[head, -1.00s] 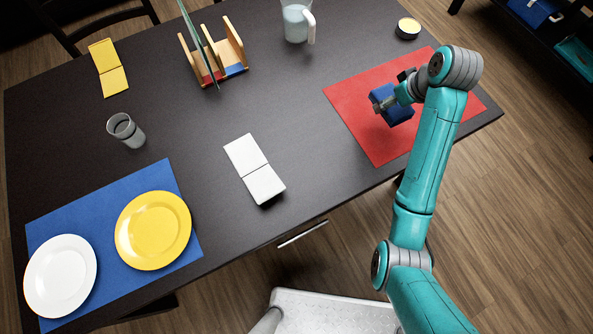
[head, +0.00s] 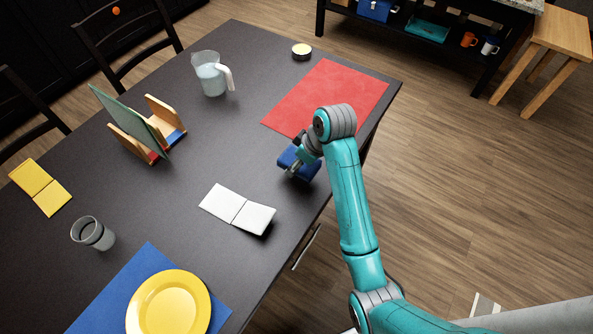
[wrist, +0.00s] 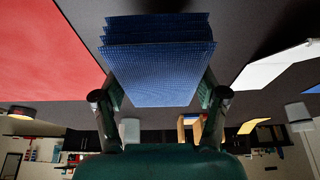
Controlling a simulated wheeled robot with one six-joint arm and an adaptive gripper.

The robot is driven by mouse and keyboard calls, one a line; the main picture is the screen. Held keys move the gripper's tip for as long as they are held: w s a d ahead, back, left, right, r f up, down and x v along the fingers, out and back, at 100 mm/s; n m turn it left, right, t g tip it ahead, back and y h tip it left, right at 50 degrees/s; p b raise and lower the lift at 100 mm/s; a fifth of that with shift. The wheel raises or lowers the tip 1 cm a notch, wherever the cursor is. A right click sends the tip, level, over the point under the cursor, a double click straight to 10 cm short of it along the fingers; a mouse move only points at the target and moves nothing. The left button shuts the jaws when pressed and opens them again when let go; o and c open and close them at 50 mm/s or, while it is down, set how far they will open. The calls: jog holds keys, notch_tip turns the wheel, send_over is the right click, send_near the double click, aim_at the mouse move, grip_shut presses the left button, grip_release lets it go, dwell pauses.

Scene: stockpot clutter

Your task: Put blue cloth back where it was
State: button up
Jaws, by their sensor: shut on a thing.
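The blue cloth (head: 308,165) is a folded, layered block. It also fills the upper middle of the wrist view (wrist: 160,60). My gripper (head: 295,166) is shut on it and holds it near the table's front edge, between the red mat (head: 330,92) and the folded white cloth (head: 237,210). In the wrist view my gripper's two fingers (wrist: 158,95) are on either side of the cloth. The cloth seems to be above the tabletop; its exact height is unclear.
A wooden rack (head: 163,122) with a green board, a pitcher (head: 210,75), a small round tin (head: 301,51), a grey glass (head: 92,233), a folded yellow cloth (head: 40,187) and a yellow plate (head: 168,305) on a blue mat (head: 150,262) share the dark table. A shelf (head: 410,30) stands beyond.

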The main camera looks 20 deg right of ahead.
jog(key=shift+w+d+f, duration=0.1)
jog(key=shift+f, duration=2.25)
jog(key=shift+f, duration=0.1)
jog(key=o, duration=1.1)
